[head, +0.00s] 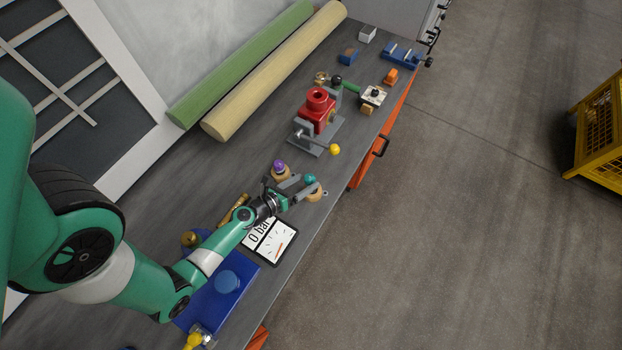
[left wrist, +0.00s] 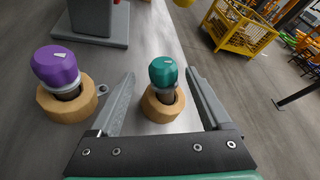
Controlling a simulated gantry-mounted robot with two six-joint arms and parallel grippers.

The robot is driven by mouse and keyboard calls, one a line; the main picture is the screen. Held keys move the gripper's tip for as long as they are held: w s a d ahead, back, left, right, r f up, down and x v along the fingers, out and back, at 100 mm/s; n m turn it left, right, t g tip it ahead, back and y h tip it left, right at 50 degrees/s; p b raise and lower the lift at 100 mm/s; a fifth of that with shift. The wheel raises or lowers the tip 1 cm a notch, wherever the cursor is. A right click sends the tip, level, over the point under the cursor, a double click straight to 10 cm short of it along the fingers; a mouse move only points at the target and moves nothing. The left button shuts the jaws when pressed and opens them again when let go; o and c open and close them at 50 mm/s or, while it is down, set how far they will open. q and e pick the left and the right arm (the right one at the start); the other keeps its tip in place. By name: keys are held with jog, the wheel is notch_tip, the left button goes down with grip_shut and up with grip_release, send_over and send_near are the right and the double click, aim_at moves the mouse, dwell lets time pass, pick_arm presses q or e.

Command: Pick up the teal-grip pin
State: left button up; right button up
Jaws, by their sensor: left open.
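The teal-grip pin (left wrist: 163,72) stands upright in a round wooden holder (left wrist: 160,105) between my left gripper's open fingers in the left wrist view. Neither finger touches it there. The pin also shows in the head view as a small teal knob (head: 310,179) near the table's front edge. My left gripper (head: 300,189) is open and empty around it. A purple-grip pin (left wrist: 57,67) stands in its own wooden holder (left wrist: 68,105) left of the left finger; it also shows in the head view (head: 279,166). My right gripper is not in view.
The grey table (head: 225,165) holds a red fixture (head: 317,109) with a yellow ball lever (head: 334,150) beyond the pins. A gauge display (head: 270,241) lies close to my left wrist. A blue box (head: 222,290) stands nearer. The table's front edge is close right of the teal pin.

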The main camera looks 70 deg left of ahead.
pick_arm(q)
jog(key=x, duration=0.2)
jog(key=b+x, duration=0.1)
jog(key=x, duration=0.2)
jog(key=shift+w+d+f, duration=0.15)
jog(key=shift+w, duration=0.2)
jog(key=shift+c, duration=0.3)
grip_shut()
